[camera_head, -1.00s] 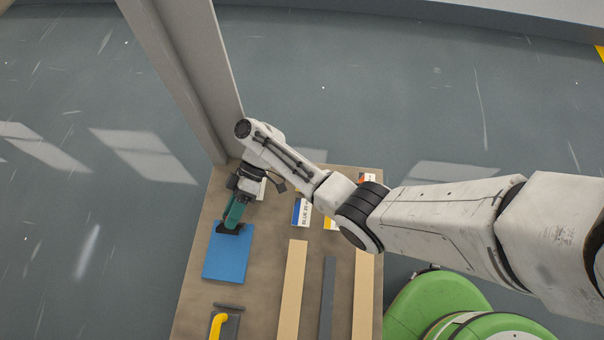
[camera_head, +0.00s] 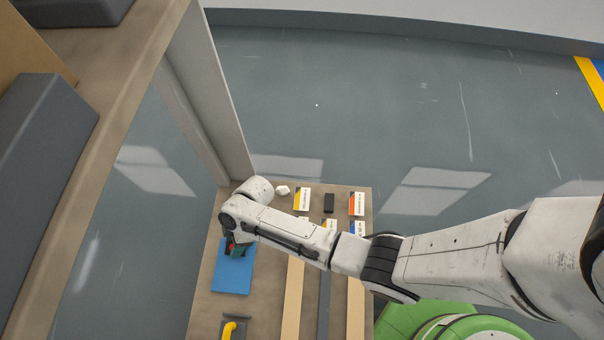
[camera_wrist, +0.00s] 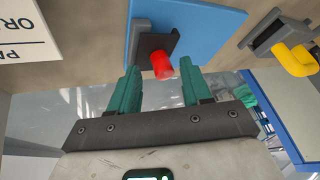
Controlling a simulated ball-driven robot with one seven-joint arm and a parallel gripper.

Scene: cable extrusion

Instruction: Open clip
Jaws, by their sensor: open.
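A blue plate (camera_head: 232,279) lies on the brown board below my wrist, and it shows close up in the wrist view (camera_wrist: 205,28). A dark clip (camera_wrist: 150,43) with a red cylindrical end (camera_wrist: 162,66) is fixed near the plate's edge. My gripper (camera_wrist: 161,70) has two teal fingers spread apart, one on each side of the red end. The fingers are open and I cannot tell whether either touches it. In the head view my gripper (camera_head: 237,249) is mostly hidden under my wrist, and the clip is hidden there.
A yellow handle on a dark bracket (camera_head: 230,328) sits near the plate, and also shows in the wrist view (camera_wrist: 294,58). Label cards (camera_head: 302,199) and long strips (camera_head: 293,300) cover the board. A grey post (camera_head: 205,100) stands beside it.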

